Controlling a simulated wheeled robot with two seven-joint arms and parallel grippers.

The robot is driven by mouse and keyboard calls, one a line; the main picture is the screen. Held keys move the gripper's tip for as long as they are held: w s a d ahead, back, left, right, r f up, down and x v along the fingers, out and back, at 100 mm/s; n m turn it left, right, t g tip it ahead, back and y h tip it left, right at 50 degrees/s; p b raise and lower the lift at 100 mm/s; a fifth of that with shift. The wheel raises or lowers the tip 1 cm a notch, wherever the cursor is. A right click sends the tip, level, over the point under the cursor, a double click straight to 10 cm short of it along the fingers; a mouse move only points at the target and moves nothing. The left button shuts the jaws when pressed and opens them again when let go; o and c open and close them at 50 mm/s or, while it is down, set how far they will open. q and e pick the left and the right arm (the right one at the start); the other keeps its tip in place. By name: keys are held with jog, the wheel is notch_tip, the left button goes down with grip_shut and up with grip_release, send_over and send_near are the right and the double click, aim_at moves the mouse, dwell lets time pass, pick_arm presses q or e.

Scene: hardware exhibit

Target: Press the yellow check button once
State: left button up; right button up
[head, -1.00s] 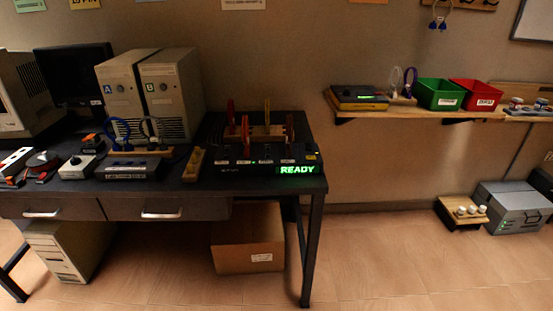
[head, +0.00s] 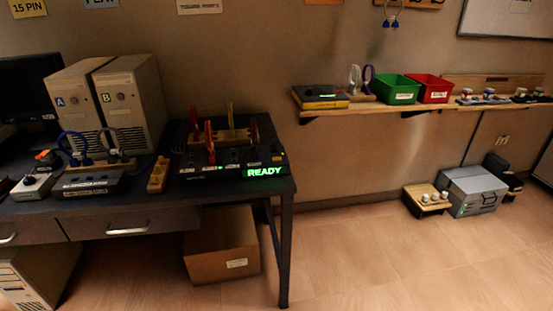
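A black console (head: 225,172) with a lit green READY display (head: 266,172) sits at the right end of the dark desk. A small yellow patch (head: 278,158) shows on its top right corner, above the display. It may be the yellow check button, but it is too small to tell. Several coloured upright pieces, red and yellow, stand in a wooden rack (head: 236,134) at the back of the console. Neither of my grippers is in view.
The dark desk's right leg (head: 286,245) stands near the middle, with a cardboard box (head: 222,250) under the desk. A wall shelf (head: 380,106) at right holds a yellow-and-dark device (head: 320,98), a green bin (head: 398,91) and a red bin (head: 431,89). Floor at front right is clear.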

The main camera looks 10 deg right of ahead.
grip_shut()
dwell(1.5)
